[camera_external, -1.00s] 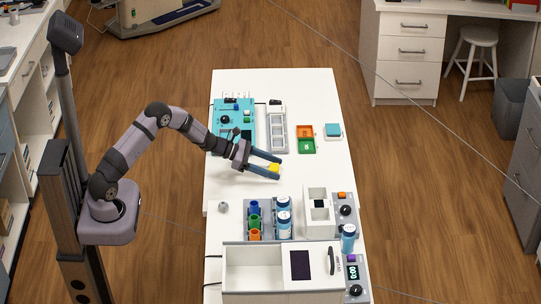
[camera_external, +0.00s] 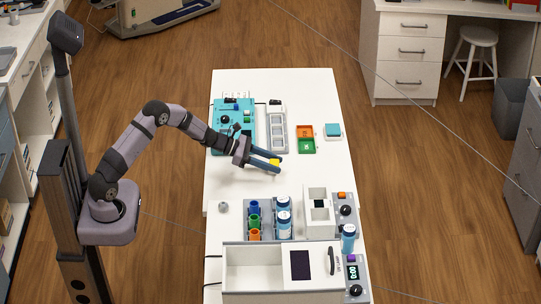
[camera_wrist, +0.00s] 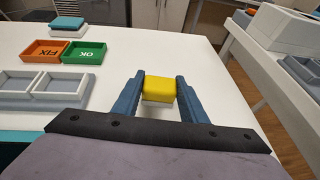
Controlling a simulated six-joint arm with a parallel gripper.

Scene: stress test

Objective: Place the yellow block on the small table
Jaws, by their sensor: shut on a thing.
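The yellow block (camera_wrist: 160,88) sits between the two blue fingers of my gripper (camera_wrist: 158,92), which is shut on it. In the external view the block (camera_external: 275,162) shows partly, with my gripper (camera_external: 277,163) around it over the middle of the white table. I cannot tell its exact height above the surface. A small square stand with a light blue top (camera_external: 333,130), which may be the small table, is near the table's right edge. In the wrist view this stand (camera_wrist: 67,24) is at the upper left, apart from my gripper.
Orange (camera_external: 305,131) and green (camera_external: 306,146) trays lie between my gripper and the stand. A grey slotted rack (camera_external: 277,130) and a teal panel (camera_external: 234,127) are behind. Bottles (camera_external: 284,222) and white boxes stand in front. The white tabletop (camera_external: 310,173) right of my gripper is clear.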

